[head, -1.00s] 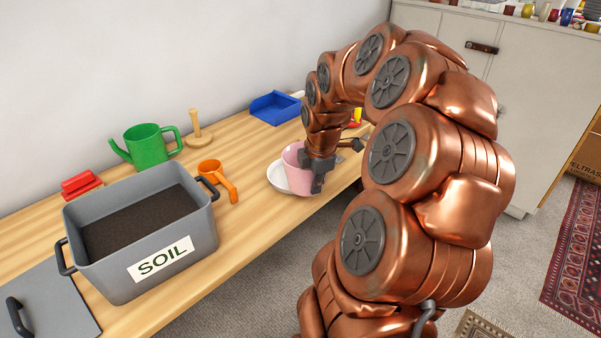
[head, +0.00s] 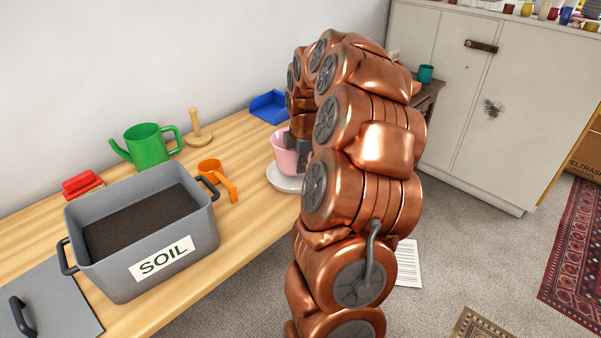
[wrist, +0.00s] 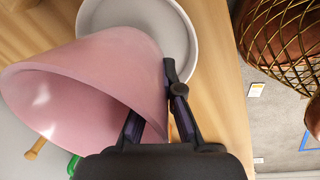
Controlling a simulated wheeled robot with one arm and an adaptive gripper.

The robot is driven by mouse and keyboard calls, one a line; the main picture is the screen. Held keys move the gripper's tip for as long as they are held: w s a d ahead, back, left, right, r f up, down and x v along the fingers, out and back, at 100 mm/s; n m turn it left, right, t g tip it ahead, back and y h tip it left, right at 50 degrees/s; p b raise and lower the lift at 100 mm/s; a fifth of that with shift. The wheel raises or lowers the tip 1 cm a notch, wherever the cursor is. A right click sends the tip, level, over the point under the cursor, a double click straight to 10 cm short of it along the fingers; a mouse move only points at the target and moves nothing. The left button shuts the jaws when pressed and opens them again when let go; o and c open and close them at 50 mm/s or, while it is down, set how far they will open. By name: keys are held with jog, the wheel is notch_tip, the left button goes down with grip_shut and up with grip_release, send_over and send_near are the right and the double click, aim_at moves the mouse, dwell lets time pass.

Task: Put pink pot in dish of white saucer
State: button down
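The pink pot (head: 284,157) is held over the white saucer (head: 282,181) near the bench's front edge. My gripper (head: 302,152) is shut on the pot's wall, partly hidden behind my arm in the head view. In the wrist view the pink pot (wrist: 98,75) looks tilted, with its open mouth towards the lower left. My gripper's fingers (wrist: 158,108) lie at the pot's right side there. The white saucer (wrist: 193,45) shows behind the pot, partly covered by it. Whether the pot's base touches the saucer cannot be told.
A grey soil box (head: 185,243) stands on the bench to the left, with an orange scoop (head: 212,170) beside it. A green watering can (head: 147,146), a wooden peg stand (head: 197,128) and a blue tray (head: 269,107) stand farther back. Bare wood lies around the saucer's left side.

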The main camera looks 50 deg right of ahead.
jog(key=shift+f, duration=1.5)
jog(key=shift+f, duration=0.1)
jog(key=c, duration=1.6)
grip_release()
notch_tip(320, 180, up, 12)
jog(key=s+a, duration=0.1)
jog(key=shift+s, duration=0.4)
